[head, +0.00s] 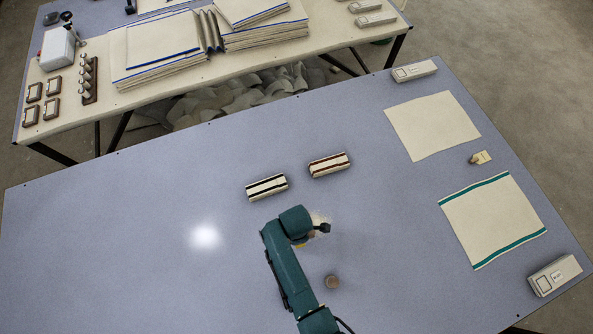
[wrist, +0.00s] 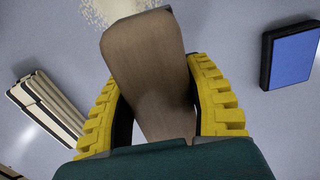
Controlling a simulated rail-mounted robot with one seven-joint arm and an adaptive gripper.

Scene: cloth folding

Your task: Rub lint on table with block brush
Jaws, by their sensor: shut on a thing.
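The block brush (wrist: 148,50), a brown wooden block, is between the yellow fingers of my gripper (wrist: 152,80) in the wrist view. My gripper is shut on it. The pale, grainy lint patch (wrist: 112,10) lies on the table just beyond the block's far end. In the head view the lint (head: 319,218) shows beside my gripper (head: 305,242), partly hidden by my dark green arm. The grey-blue table (head: 130,230) lies below. The brush is hidden behind my arm in the head view, and I cannot tell whether its underside touches the table.
Two striped bundles (head: 267,187) (head: 329,164) lie behind my gripper. A blue-topped block (wrist: 290,55) is at right in the wrist view. Flat cloths (head: 432,125) (head: 492,218) lie at right. The table's left is clear.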

